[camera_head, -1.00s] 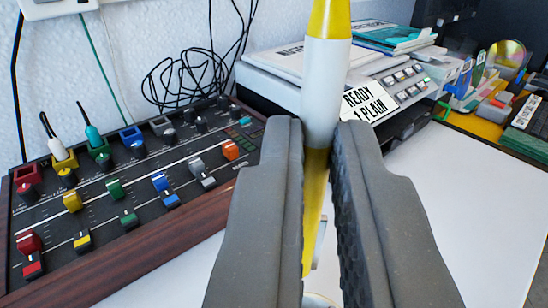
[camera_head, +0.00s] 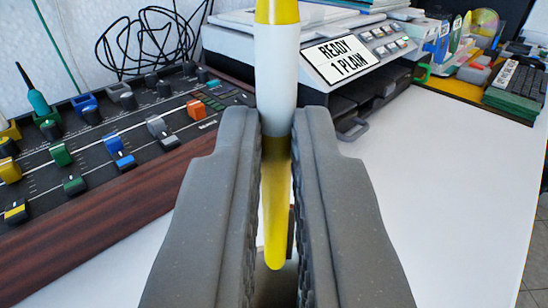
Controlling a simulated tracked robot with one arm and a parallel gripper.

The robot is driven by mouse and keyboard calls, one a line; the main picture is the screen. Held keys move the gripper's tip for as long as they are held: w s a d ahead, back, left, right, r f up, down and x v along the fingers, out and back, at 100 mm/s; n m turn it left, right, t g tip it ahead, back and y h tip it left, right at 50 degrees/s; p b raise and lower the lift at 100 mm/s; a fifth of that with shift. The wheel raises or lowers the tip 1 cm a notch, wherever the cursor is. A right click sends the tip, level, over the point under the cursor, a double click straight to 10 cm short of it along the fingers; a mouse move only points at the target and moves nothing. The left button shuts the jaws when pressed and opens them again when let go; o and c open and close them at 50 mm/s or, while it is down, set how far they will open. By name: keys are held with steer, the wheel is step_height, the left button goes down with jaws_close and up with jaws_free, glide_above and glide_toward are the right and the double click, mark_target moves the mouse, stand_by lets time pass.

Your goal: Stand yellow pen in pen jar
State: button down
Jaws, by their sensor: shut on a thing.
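The yellow pen (camera_head: 276,85) has a white middle band and yellow ends. It stands nearly upright in my gripper (camera_head: 276,135), which is shut on it around the band's lower edge. The pen's upper end runs out of the top of the picture. Its rounded lower end hangs between my fingers, over a dark, partly hidden thing low in the gap. I cannot tell whether that thing is the pen jar. No jar shows clearly.
A mixing panel (camera_head: 110,150) with coloured knobs and a wooden edge is at left. A printer (camera_head: 340,60) marked "READY 1 PLAIN" stands behind the pen. Disc holders (camera_head: 445,45) and a keyboard (camera_head: 515,88) are at far right. The white tabletop (camera_head: 440,170) is clear at right.

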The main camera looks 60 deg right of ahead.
steer(key=shift+f+b, duration=0.6)
steer(key=shift+f, duration=1.45)
steer(key=c, duration=1.5)
jaws_free()
steer(key=shift+o, duration=0.2)
steer(key=p, duration=0.2)
glide_toward(276, 221)
steer(key=shift+v, duration=3)
